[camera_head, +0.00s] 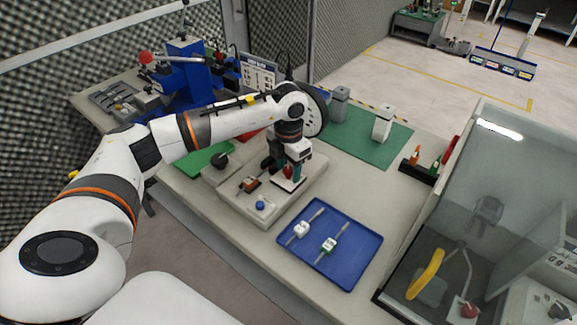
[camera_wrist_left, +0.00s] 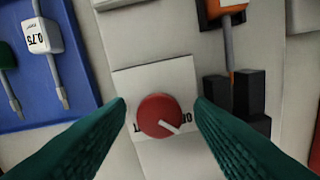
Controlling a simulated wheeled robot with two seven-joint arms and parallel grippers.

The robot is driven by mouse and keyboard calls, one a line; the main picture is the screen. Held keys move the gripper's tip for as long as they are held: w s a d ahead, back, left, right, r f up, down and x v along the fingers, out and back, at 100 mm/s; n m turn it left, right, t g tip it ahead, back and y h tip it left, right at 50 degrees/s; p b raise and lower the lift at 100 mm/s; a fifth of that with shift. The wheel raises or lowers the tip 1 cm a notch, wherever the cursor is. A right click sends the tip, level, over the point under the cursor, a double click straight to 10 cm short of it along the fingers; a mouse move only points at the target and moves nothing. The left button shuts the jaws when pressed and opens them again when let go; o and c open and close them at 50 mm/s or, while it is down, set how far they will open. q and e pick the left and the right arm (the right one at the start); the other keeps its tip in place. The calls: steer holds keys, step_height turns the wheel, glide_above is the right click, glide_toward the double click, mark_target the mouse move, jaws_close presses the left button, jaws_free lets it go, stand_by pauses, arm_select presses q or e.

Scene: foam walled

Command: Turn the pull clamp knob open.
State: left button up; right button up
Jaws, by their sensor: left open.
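The red round knob (camera_wrist_left: 160,115) with a white pointer line sits on a pale square plate (camera_wrist_left: 165,82) in the left wrist view. Partly hidden dark lettering shows beside it. The pointer slants toward the lower right. My left gripper (camera_wrist_left: 161,104) is open, with one green finger on each side of the knob. A gap shows between each finger and the knob, and nothing is held. In the head view my left gripper (camera_head: 287,172) is low over the grey fixture base (camera_head: 240,208) and mostly hides the knob. My right gripper is out of view.
An orange-and-black clamp fixture (camera_head: 250,184) and a blue button (camera_head: 261,205) are beside the gripper. A blue tray (camera_head: 358,268) with labelled pieces lies in front. A glass-walled enclosure (camera_head: 480,180) stands at right, a green mat (camera_head: 362,145) behind.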

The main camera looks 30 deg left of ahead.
mark_target(288, 169)
arm_select(q)
step_height(288, 169, up, 12)
steer(key=b, duration=0.2)
stand_by(0.7)
